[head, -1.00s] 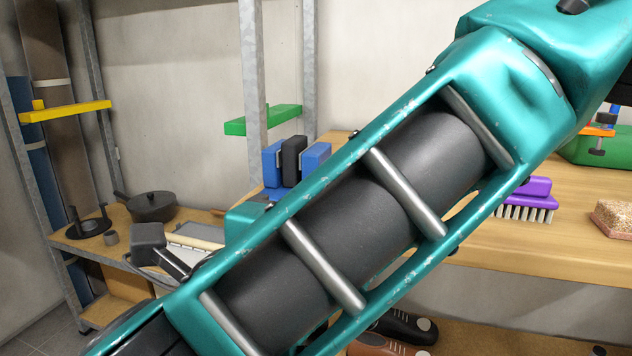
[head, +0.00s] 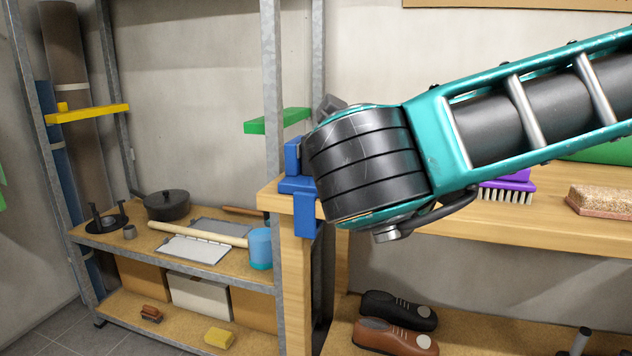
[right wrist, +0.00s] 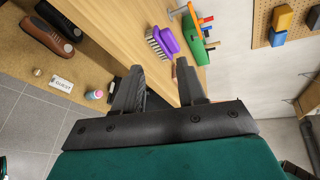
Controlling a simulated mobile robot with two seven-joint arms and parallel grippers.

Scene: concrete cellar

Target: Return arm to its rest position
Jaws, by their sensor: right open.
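My right arm, in teal and dark grey, crosses the head view from the right edge to the centre, its rounded joint in front of the bench's left end. My right gripper shows in the right wrist view (right wrist: 157,85), with its two dark fingers apart and nothing between them. It is in front of the edge of the wooden workbench (right wrist: 130,35), which also shows in the head view (head: 540,235). The right gripper is not visible in the head view. My left gripper is in neither view.
A purple brush (head: 508,190) and a brick-like block (head: 598,201) lie on the bench. A blue vise (head: 305,205) is at its left end. Shoes (head: 397,337) stand on the lower shelf. A metal rack (head: 275,100) at left holds a black pot (head: 167,205) and a blue cup (head: 260,248).

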